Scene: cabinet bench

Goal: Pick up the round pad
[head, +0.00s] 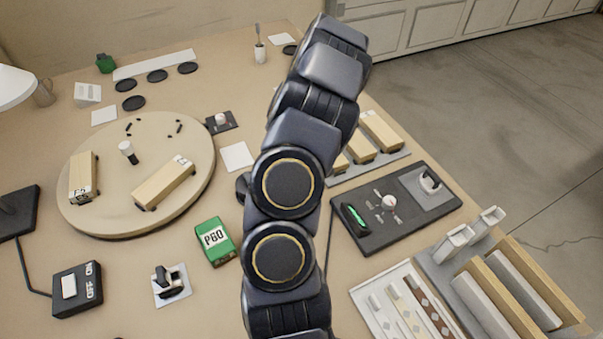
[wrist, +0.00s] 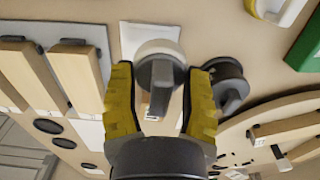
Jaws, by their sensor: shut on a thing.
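The round pad (wrist: 150,51) shows in the wrist view as a pale disc with a grey raised grip across it. My gripper (wrist: 160,76) has its two yellow fingers on either side of the pad and is shut on it. A white square card (wrist: 129,33) lies behind the pad; I cannot tell how far the pad is above it. In the head view my own arm hides the gripper and the pad.
A dark round piece (wrist: 229,86) stands close beside the right finger. Wooden blocks (wrist: 76,73) are at the left. In the head view, a round board (head: 110,215), a green P60 box (head: 214,240) and a dark tray (head: 400,232) surround the arm.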

